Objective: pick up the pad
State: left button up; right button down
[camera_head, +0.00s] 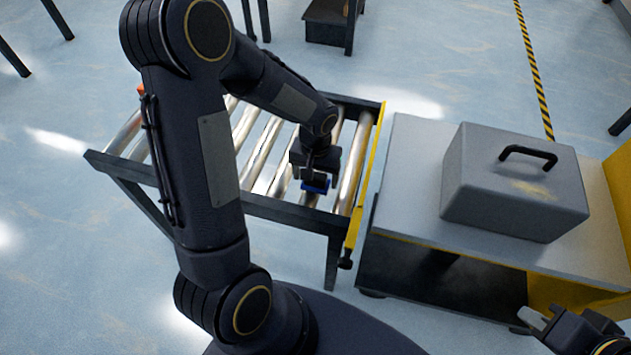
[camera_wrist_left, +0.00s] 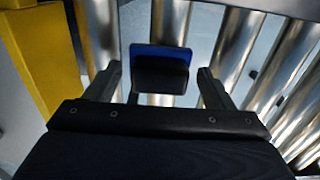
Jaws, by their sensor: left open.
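The pad appears to be the small blue and black piece (camera_head: 318,187) on the roller conveyor's right part. In the left wrist view the pad (camera_wrist_left: 160,57) shows a blue face behind a black block. My left gripper (camera_head: 314,172) is over the conveyor at the pad and partly covers it in the head view. In the left wrist view its two fingers (camera_wrist_left: 158,88) are apart, one on each side of the pad, with visible gaps. My right gripper (camera_head: 540,318) is only partly in view at the lower right, away from the pad.
The roller conveyor (camera_head: 262,150) has gaps between its metal rollers and a yellow rail (camera_head: 366,180) at its right end. Right of it, a grey box with a black handle (camera_head: 515,190) stands on a low table (camera_head: 405,190).

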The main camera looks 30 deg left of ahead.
aim_at(317, 175)
pick_arm(q)
jog(key=c, duration=1.1)
jog(key=shift+r, duration=0.1)
jog(key=shift+r, duration=0.55)
jog(key=r, duration=0.1)
jog(key=r+p, duration=0.1)
jog(key=shift+d+r, duration=0.2)
jog(key=shift+r, duration=0.1)
jog(key=d+r, duration=0.3)
jog(key=d, duration=0.1)
jog(key=s+d+r+p, duration=0.1)
jog(key=d+r, duration=0.2)
jog(key=d, duration=0.2)
jog(key=s+d+r, duration=0.1)
jog(key=d+r, duration=0.2)
jog(key=d, duration=0.1)
jog(key=shift+d+r, duration=0.1)
jog(key=shift+d, duration=0.2)
